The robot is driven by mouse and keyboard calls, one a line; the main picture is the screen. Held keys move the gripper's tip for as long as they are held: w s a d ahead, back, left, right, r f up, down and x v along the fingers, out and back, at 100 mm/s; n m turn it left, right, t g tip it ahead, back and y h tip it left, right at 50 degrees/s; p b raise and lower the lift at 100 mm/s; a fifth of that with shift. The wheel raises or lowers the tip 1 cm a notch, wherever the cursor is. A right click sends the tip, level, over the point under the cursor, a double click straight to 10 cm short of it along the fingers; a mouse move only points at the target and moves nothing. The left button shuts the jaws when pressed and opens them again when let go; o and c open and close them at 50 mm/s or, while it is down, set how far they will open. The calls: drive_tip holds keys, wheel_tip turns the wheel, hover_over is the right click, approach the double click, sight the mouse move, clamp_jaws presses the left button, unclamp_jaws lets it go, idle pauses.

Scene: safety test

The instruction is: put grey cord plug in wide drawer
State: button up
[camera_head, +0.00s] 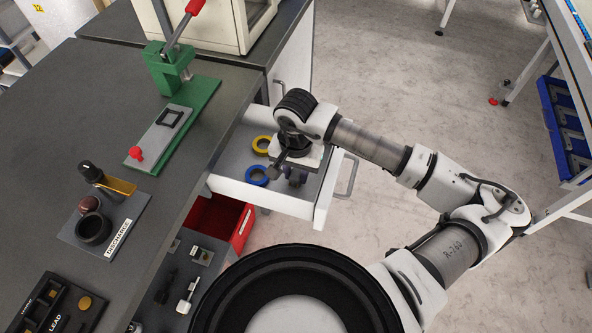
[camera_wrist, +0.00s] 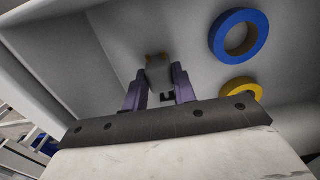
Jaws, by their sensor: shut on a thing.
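The wide drawer (camera_head: 262,196) is pulled open below the counter, and its pale inside fills most of the wrist view (camera_wrist: 110,45). My gripper (camera_head: 296,178) points down inside the drawer's outline in the head view. In the wrist view, my gripper's purple fingers (camera_wrist: 158,82) are shut on the grey cord plug (camera_wrist: 158,70), which has two brassy tips at its far end. The plug is over the drawer floor; whether it touches the floor I cannot tell. In the head view my wrist and hand hide the plug.
A blue tape ring (camera_head: 257,176) and a yellow tape ring (camera_head: 262,144) lie in the drawer beside my gripper. A red bin (camera_head: 225,219) stands below the drawer. A green press (camera_head: 190,97) and a discharge stand (camera_head: 107,225) are on the dark counter (camera_head: 55,140).

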drive_tip(key=shift+f+b, duration=0.2)
drive_tip(key=shift+b, duration=0.1)
drive_tip(key=o, duration=1)
drive_tip(key=shift+r, duration=0.15)
drive_tip(key=shift+r+p, duration=0.2)
drive_tip(key=shift+p, duration=0.2)
wheel_tip(320, 180, up, 12)
drive_tip(key=shift+f+b, duration=0.1)
drive_tip(key=shift+b, duration=0.6)
